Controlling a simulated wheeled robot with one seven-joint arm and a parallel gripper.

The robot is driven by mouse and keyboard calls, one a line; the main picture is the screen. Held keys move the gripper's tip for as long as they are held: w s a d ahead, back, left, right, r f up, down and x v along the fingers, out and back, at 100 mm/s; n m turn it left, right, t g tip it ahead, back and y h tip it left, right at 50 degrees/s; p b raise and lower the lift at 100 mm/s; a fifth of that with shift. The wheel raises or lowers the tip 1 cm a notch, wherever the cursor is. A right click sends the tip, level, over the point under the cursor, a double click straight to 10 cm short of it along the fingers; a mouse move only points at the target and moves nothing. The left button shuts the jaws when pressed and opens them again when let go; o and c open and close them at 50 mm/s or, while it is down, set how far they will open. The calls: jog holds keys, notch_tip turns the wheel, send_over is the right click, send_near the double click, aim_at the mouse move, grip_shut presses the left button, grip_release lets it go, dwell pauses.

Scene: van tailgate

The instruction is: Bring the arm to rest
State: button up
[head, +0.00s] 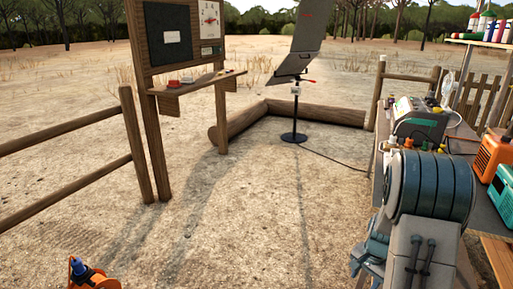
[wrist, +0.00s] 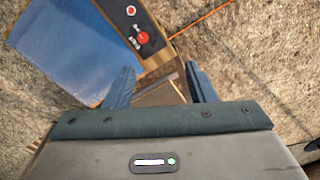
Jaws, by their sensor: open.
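My gripper (wrist: 161,84) shows in the wrist view, with its two blue-grey fingers apart and nothing held between them. Behind the fingers are a wooden edge and the ground below. My arm (head: 430,190) fills the lower right of the head view, beside the equipment table, and is folded close to the camera. I cannot clearly make out the fingers in the head view.
A table at right holds a grey-green device (head: 418,121), an orange case (head: 494,155) and a teal case (head: 503,186). A notice board (head: 168,50), a tilted panel on a stand (head: 304,40) and a rail fence (head: 65,130) stand beyond. Open dirt ground lies in the middle.

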jog(key=s+a+r+n+p, duration=0.2)
jog(key=a+r+p, duration=0.15)
jog(key=r, duration=0.45)
jog(key=s+a+r+n+t+p, duration=0.1)
jog(key=s+a+r+p, duration=0.2)
jog(key=r, duration=0.5)
jog(key=s+a+r+n+p, duration=0.2)
jog(key=a+r+p, duration=0.15)
jog(key=r, duration=0.45)
jog(key=s+a+r+n+p, duration=0.2)
jog(key=s+a+r+p, duration=0.2)
jog(key=s+r, duration=0.2)
jog(key=s+a+r+n+t+p, duration=0.1)
jog(key=s+a+r+n+p, duration=0.2)
jog(key=s+r, duration=0.3)
jog(key=shift+a+r+n+p, duration=0.35)
jog(key=shift+r+p, duration=0.35)
jog(key=shift+r, duration=1.15)
jog(key=shift+s, duration=0.1)
